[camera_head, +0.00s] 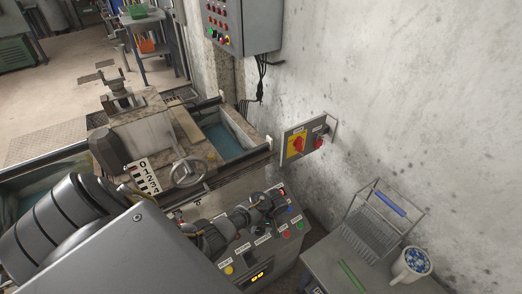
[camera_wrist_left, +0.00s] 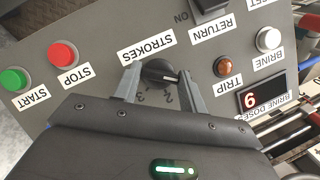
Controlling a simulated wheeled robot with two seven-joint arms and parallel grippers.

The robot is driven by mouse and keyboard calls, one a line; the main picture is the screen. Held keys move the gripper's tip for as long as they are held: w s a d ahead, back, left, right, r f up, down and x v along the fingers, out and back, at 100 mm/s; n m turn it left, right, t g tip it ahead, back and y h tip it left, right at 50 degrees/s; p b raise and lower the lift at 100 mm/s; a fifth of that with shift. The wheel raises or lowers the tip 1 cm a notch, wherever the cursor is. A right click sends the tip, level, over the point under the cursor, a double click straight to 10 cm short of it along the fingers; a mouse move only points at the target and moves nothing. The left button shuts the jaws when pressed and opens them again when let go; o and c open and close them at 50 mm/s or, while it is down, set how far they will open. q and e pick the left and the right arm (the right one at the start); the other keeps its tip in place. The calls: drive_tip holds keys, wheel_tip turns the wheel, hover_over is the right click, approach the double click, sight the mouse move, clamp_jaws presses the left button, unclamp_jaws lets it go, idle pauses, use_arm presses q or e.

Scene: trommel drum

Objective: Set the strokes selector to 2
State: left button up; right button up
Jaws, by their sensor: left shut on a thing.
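The strokes selector is a round dark knob (camera_wrist_left: 158,73) on the grey control panel (camera_wrist_left: 100,30), below a STROKES label in the left wrist view. A white pointer line on the knob points toward the right of that view. Upside-down numerals 3 and 2 show beside the knob; any 1 is hidden or unclear near the right finger. My left gripper (camera_wrist_left: 160,88) is shut on the knob, one finger on each side. In the head view my left gripper (camera_head: 266,208) is over the panel and hides the knob. My right gripper is out of view.
Around the knob are a red STOP button (camera_wrist_left: 62,55), a green START button (camera_wrist_left: 14,79), an amber TRIP lamp (camera_wrist_left: 229,67) and a display (camera_wrist_left: 262,97) reading 6. A handwheel (camera_head: 187,171) stands behind my arm. A side table with a wire basket (camera_head: 377,225) and mug (camera_head: 411,264) is at right.

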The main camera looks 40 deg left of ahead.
use_arm(q)
drive_tip(key=shift+m+g+y, duration=0.3)
drive_tip(key=shift+m+y, duration=0.1)
drive_tip(key=shift+m, duration=0.7)
drive_tip(key=shift+m+g+y+p, duration=0.35)
drive_tip(key=shift+m+y, duration=0.25)
drive_tip(key=shift+m, duration=0.6)
drive_tip(key=m, duration=0.1)
drive_tip(key=m+y, duration=0.1)
drive_tip(key=m, duration=0.1)
drive_tip(key=m+y, duration=0.1)
drive_tip(key=m, duration=0.1)
drive_tip(key=shift+d+f, duration=0.1)
drive_tip(key=shift+d, duration=0.15)
drive_tip(key=shift+m+y, duration=0.3)
drive_tip(key=shift+m, duration=0.2)
drive_tip(key=o, duration=1)
drive_tip(key=shift+w, duration=0.1)
drive_tip(key=p+v, duration=0.1)
drive_tip(key=v, duration=0.9)
drive_tip(key=shift+d+r, duration=0.2)
drive_tip(key=shift+r, duration=0.15)
